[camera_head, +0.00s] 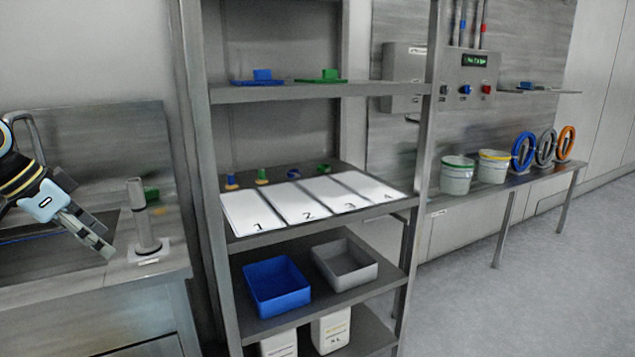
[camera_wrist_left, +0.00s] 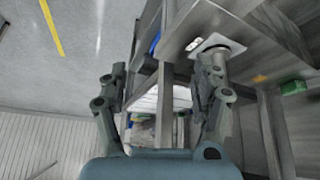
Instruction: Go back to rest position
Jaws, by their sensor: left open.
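My left gripper (camera_head: 88,228) hangs over the counter at the left of the head view, beside the grey post. In the left wrist view its two fingers (camera_wrist_left: 165,95) stand wide apart with nothing between them. The grey upright post (camera_head: 143,215) stands on a small white plate on the counter. My right gripper shows in neither view.
A metal shelf rack (camera_head: 300,92) stands right of the counter (camera_head: 150,275), holding numbered white cards (camera_head: 300,205), a blue bin (camera_head: 277,287) and a grey bin (camera_head: 345,265). Buckets (camera_head: 457,175) and coloured hose rings (camera_head: 523,152) sit on a bench at right. The floor (camera_head: 560,270) there is clear.

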